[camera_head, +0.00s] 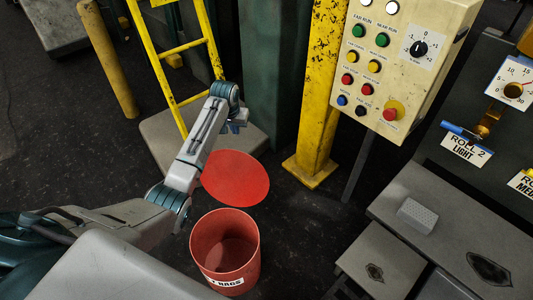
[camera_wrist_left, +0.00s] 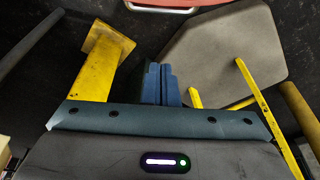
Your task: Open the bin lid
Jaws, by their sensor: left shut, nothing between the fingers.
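The red bin (camera_head: 225,262), labelled RAGS, stands on the dark floor with its mouth uncovered and its inside visible. Its round red lid (camera_head: 238,180) is swung up behind the far rim, with a plain face toward the head camera. In the left wrist view the lid's edge (camera_wrist_left: 215,3) shows at the top with a silver handle (camera_wrist_left: 160,9). My left gripper (camera_head: 237,123) is beyond and above the lid, apart from it. Its blue fingers (camera_wrist_left: 160,84) are shut and empty in the wrist view. My right gripper is not in view.
A yellow post (camera_head: 317,120) and a control box (camera_head: 405,60) with coloured buttons stand to the right. A yellow ladder frame (camera_head: 180,50) rises from a grey platform (camera_head: 160,138) behind. Grey machine surfaces (camera_head: 440,235) fill the lower right.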

